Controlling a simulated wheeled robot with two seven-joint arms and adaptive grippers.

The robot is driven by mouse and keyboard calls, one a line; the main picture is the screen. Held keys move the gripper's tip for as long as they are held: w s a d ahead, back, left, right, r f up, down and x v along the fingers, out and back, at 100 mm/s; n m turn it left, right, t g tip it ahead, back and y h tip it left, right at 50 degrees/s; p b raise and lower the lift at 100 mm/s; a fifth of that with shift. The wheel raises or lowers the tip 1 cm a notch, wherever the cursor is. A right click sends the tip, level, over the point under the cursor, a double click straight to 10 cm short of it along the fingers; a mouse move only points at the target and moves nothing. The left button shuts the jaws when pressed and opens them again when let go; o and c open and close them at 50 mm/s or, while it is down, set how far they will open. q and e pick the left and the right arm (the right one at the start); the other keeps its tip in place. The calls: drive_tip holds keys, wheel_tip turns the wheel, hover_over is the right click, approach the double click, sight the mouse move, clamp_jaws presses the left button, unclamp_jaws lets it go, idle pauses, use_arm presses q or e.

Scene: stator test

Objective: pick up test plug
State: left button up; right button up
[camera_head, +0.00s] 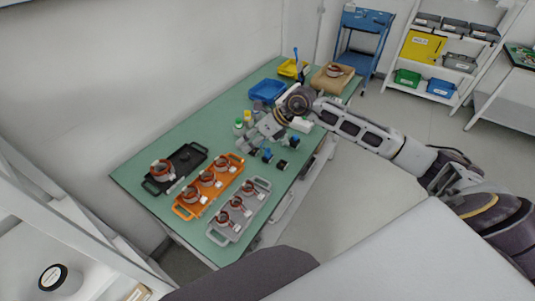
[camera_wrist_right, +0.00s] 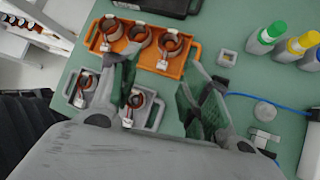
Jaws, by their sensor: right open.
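My right gripper (camera_head: 256,138) is open and empty over the middle of the green table. In the right wrist view its two green-padded fingers (camera_wrist_right: 165,92) stand wide apart, with bare table and tray ends behind them. A small pale plug-like piece (camera_wrist_right: 262,138) lies right of the fingers, near a thin blue cable (camera_wrist_right: 285,107) and a grey round disc (camera_wrist_right: 265,111). I cannot tell for sure that it is the test plug. A small pale square block (camera_wrist_right: 227,58) lies above the right finger. My left gripper is not in view.
An orange tray (camera_head: 179,212) and a grey tray (camera_head: 216,238) hold copper-wound stators; a black tray (camera_head: 198,149) holds one. Several capped bottles (camera_wrist_right: 297,46) stand at right in the wrist view. A blue bin (camera_head: 267,91) and a cardboard box (camera_head: 322,84) stand farther back.

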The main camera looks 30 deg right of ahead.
sight(268, 149)
drive_tip(key=d+h, duration=0.4)
drive_tip(key=d, duration=0.7)
drive_tip(key=shift+w+d+f+g+h, duration=0.3)
drive_tip(key=shift+d+f+g+h, duration=0.05)
drive_tip(key=shift+g+h, duration=0.05)
drive_tip(key=shift+p+x, duration=0.5)
drive_tip(key=shift+x, duration=3.8)
drive_tip(key=shift+a, duration=0.1)
drive_tip(key=shift+p+x, duration=0.6)
drive_tip(key=shift+x, duration=2)
drive_tip(key=c, duration=0.8)
